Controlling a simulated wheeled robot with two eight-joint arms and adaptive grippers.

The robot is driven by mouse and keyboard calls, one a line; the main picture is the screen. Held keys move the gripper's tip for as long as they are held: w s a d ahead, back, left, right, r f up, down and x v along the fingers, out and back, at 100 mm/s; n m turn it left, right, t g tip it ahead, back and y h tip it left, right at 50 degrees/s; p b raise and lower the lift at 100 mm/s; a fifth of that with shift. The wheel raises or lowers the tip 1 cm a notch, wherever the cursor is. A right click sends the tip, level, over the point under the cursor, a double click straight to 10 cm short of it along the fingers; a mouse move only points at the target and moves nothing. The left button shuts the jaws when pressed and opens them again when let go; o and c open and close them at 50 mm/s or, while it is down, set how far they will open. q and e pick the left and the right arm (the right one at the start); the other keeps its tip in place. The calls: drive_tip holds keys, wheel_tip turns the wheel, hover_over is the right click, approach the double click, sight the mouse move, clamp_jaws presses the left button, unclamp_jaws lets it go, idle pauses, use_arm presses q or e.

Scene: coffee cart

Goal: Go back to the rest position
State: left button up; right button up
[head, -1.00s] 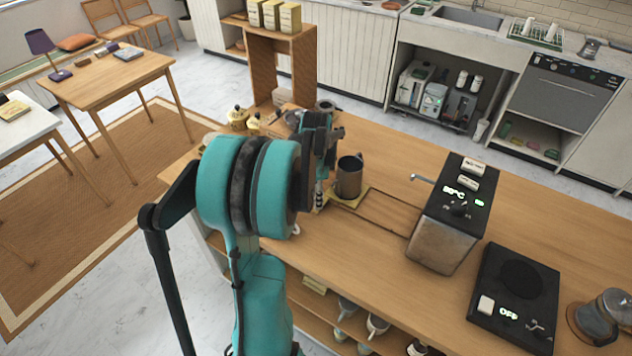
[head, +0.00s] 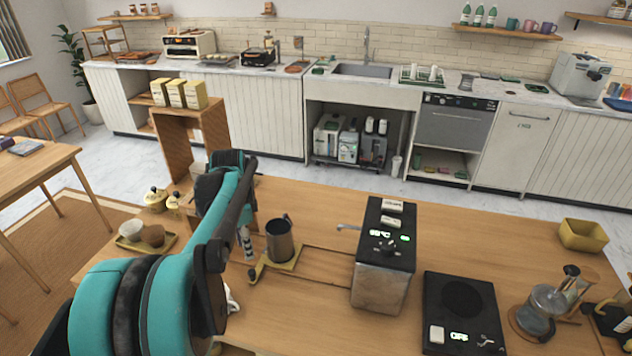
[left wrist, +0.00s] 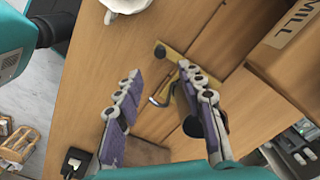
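My left gripper (head: 247,243) is above the left part of the wooden counter (head: 320,210), partly hidden behind my teal arm. In the left wrist view its two purple-grey fingers (left wrist: 160,76) stand well apart with nothing held between them. A dark metal pitcher (head: 280,242) stands upright on a small yellow tray, just right of the gripper in the head view and apart from it. My right gripper does not show in either view.
A metal box with a lit display (head: 383,285) and a black scale-like plate (head: 461,310) stand right of the pitcher. A glass carafe (head: 540,308) and a yellow bin (head: 583,235) are farther right. A small tray with cups (head: 147,237) lies at the counter's left end.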

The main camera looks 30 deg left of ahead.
use_arm(q)
drive_tip(key=s+d+n+t, duration=0.3)
drive_tip(key=d, duration=1.1)
drive_tip(key=s+d+n+t, duration=0.3)
drive_tip(key=d+t, duration=0.1)
drive_tip(key=d, duration=1)
drive_tip(key=shift+s+f, duration=0.25)
drive_tip(key=shift+f, duration=0.15)
